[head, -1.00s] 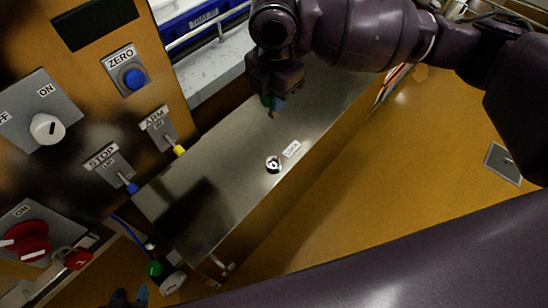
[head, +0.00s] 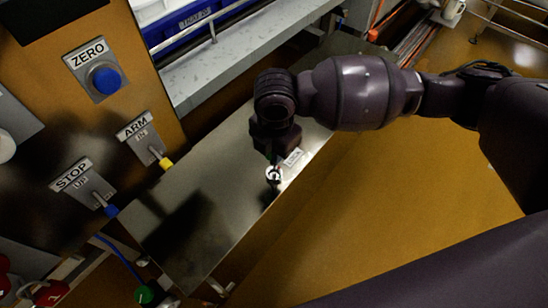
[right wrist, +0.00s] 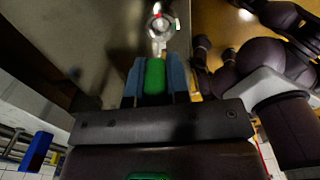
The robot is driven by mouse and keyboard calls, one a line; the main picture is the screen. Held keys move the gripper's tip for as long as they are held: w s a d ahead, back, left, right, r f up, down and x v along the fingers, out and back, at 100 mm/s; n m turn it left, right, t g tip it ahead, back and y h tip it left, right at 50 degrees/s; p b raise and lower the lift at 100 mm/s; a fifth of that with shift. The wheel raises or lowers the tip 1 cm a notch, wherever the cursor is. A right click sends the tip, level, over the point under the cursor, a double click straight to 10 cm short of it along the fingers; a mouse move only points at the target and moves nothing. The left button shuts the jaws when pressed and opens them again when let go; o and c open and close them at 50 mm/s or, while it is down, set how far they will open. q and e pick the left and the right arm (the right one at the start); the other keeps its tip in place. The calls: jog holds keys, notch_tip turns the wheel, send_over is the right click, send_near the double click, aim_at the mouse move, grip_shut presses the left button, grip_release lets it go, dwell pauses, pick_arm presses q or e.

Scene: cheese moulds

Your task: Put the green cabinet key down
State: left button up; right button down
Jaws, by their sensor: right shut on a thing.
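The green cabinet key (right wrist: 155,77) is between the blue fingertips of my right gripper (right wrist: 154,82), which is shut on its green grip. In the right wrist view its metal end points at the round lock (right wrist: 160,26); I cannot tell whether it is inside. In the head view my right gripper (head: 271,155) is just above the same lock (head: 273,175), pointing down, and mostly hides the key. The lock is set in a steel panel (head: 215,180), beside a small white label (head: 293,157). My left gripper is not in view.
At the left stands an orange control panel with a blue ZERO button (head: 103,79), an ARM switch (head: 148,146) and a STOP switch (head: 86,187). A blue tray (head: 190,22) is behind. A green-capped item (head: 146,294) is at the bottom left.

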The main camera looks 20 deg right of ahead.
notch_tip(320, 180, down, 4)
jog(key=shift+s+r+b, duration=0.1)
jog(key=shift+b, duration=0.4)
jog(key=shift+f, duration=0.35)
jog(key=shift+r, duration=0.2)
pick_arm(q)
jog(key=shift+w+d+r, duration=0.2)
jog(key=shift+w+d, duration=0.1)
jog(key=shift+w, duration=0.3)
pick_arm(e)
jog(key=shift+f, duration=0.2)
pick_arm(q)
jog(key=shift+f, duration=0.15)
pick_arm(e)
jog(key=shift+f, duration=0.1)
